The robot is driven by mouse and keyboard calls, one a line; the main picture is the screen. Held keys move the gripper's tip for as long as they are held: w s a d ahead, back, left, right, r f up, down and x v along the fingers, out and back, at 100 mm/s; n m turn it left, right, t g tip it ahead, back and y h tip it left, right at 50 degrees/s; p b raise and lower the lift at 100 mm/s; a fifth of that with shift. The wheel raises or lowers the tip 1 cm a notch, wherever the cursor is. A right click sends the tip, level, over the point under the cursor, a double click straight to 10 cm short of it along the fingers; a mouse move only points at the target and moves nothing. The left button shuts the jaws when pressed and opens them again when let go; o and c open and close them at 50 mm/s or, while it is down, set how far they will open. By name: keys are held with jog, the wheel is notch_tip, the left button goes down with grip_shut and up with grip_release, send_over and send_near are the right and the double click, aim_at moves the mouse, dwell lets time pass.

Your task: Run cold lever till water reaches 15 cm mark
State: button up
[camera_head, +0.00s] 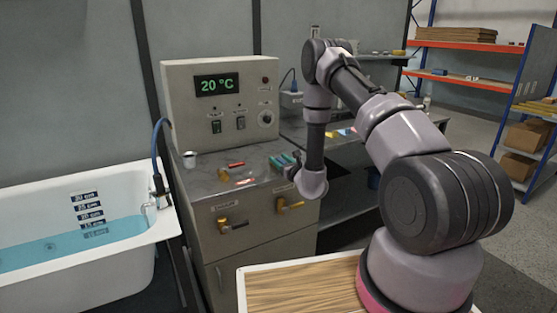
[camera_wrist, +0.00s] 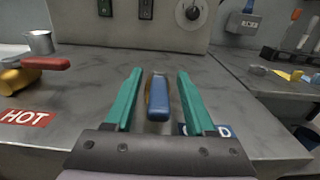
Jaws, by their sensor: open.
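The blue lever (camera_wrist: 158,98) of the cold valve stands between the teal fingers of my gripper (camera_wrist: 158,90) in the wrist view, with a gap on both sides. The blue COLD label (camera_wrist: 218,130) is partly hidden behind the right finger. In the head view my open gripper (camera_head: 284,161) is over the counter top and the blue lever is hard to make out. The white tub (camera_head: 22,195) holds blue water (camera_head: 45,254). Its surface lies near the lower depth labels (camera_head: 92,224), around the 15 cm one; the lowest label looks tinted by water.
The red hot lever (camera_wrist: 45,63) on its yellow valve and the HOT label (camera_wrist: 27,118) are left of my gripper. A metal cup (camera_wrist: 39,42) stands behind. A control box (camera_head: 218,100) reads 20 °C. Yellow valves (camera_head: 230,225) stick out from the cabinet front.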

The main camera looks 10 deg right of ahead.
jog(key=shift+w+a, duration=0.2)
jog(key=shift+w, duration=0.35)
grip_shut()
dwell(1.1)
